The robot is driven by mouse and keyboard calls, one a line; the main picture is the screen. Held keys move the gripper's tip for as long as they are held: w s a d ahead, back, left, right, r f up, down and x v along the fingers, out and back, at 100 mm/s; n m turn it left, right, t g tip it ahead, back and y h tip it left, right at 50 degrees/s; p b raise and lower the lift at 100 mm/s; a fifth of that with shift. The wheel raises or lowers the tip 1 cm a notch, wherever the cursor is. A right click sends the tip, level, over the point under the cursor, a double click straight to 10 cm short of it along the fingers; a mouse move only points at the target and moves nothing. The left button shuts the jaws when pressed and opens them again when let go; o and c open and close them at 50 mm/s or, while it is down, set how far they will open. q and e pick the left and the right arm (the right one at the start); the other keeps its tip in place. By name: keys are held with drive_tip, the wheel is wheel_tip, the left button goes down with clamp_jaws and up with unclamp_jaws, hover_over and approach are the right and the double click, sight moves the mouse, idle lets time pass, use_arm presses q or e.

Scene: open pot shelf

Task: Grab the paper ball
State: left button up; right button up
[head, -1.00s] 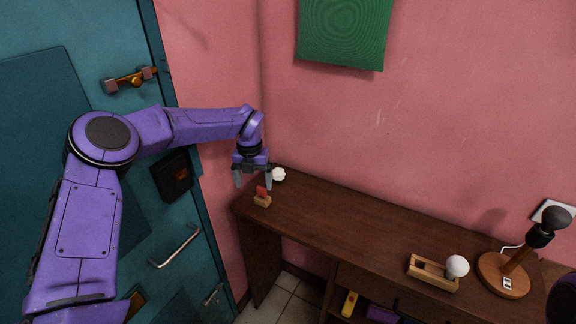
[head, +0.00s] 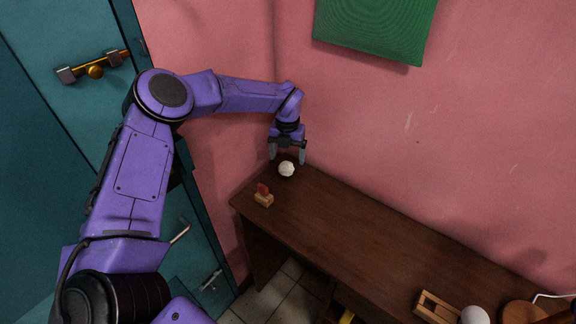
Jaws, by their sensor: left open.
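The paper ball (head: 287,169) is a small white crumpled ball on the dark wooden desk (head: 350,222), near its far left corner. My left gripper (head: 287,159) points down at the ball with its two fingers apart. The fingertips show on either side of the ball's upper part, seemingly just behind or above it. I cannot tell the exact height or whether they touch it. My right gripper is not in view.
A small wooden block with a red piece (head: 263,194) stands left of the ball near the desk's edge. A wooden holder (head: 436,307) and a white bulb (head: 474,315) are at the lower right. The pink wall rises behind the desk. The middle of the desk is clear.

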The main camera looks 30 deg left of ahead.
sight(286, 164)
use_arm(q)
drive_tip(key=f+p, duration=0.1)
drive_tip(key=f, duration=0.1)
drive_tip(key=f+p, duration=0.1)
drive_tip(key=f, duration=0.3)
drive_tip(key=shift+w+a+f+p, duration=0.1)
drive_tip(key=shift+a+p, duration=0.2)
drive_tip(key=shift+p, duration=0.1)
drive_tip(key=shift+f, duration=0.45)
drive_tip(key=c, duration=1)
